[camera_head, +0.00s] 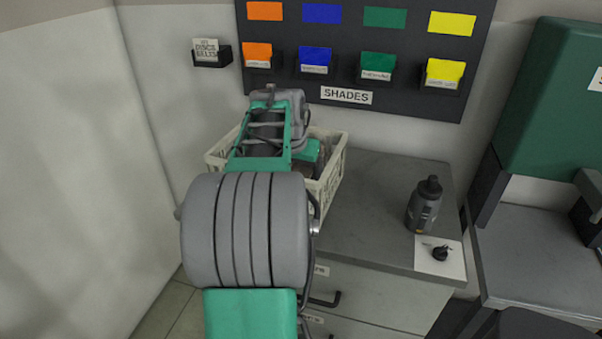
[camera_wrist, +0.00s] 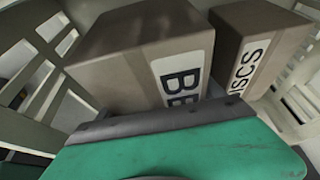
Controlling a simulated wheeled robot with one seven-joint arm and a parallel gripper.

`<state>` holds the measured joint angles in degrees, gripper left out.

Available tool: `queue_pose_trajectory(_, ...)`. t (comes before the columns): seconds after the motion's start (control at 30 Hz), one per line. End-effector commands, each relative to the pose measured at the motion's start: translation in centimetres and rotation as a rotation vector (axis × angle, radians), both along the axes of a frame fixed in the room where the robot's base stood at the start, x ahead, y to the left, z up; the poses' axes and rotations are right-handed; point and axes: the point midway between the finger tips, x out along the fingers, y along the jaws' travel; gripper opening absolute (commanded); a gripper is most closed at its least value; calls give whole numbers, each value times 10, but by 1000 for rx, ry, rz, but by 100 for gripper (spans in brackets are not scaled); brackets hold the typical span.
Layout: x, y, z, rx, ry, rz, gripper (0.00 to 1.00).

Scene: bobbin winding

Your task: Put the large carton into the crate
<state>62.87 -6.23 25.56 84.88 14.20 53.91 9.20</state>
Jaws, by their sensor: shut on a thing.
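The large carton (camera_wrist: 130,75) is brown with a white label reading "BE", partly cut off by my gripper. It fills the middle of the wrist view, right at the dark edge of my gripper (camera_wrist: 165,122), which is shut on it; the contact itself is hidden. The pale slatted crate (camera_head: 333,168) stands on the cabinet top in the head view, largely covered by my arm. Its walls show on both sides of the carton in the wrist view (camera_wrist: 38,118), so the carton is within the crate's outline. Whether it rests on the crate floor is hidden.
A smaller carton (camera_wrist: 252,48) labelled "ISCS" stands beside the large one, to its right. A dark bottle (camera_head: 424,205) and a small black item on a white card (camera_head: 440,256) are on the cabinet top (camera_head: 370,215). The shade board (camera_head: 350,97) hangs behind.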

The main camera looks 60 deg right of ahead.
Motion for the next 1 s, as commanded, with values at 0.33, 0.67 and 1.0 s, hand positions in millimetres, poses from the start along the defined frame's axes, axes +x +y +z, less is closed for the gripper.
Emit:
queue_pose_trajectory(0.33, -1, 0, -5, -2, -1, -2, 14)
queue_pose_trajectory(0.67, -1, 0, -12, 2, 2, -2, 80)
queue_pose_trajectory(1.0, -1, 0, -12, 3, 2, -2, 99)
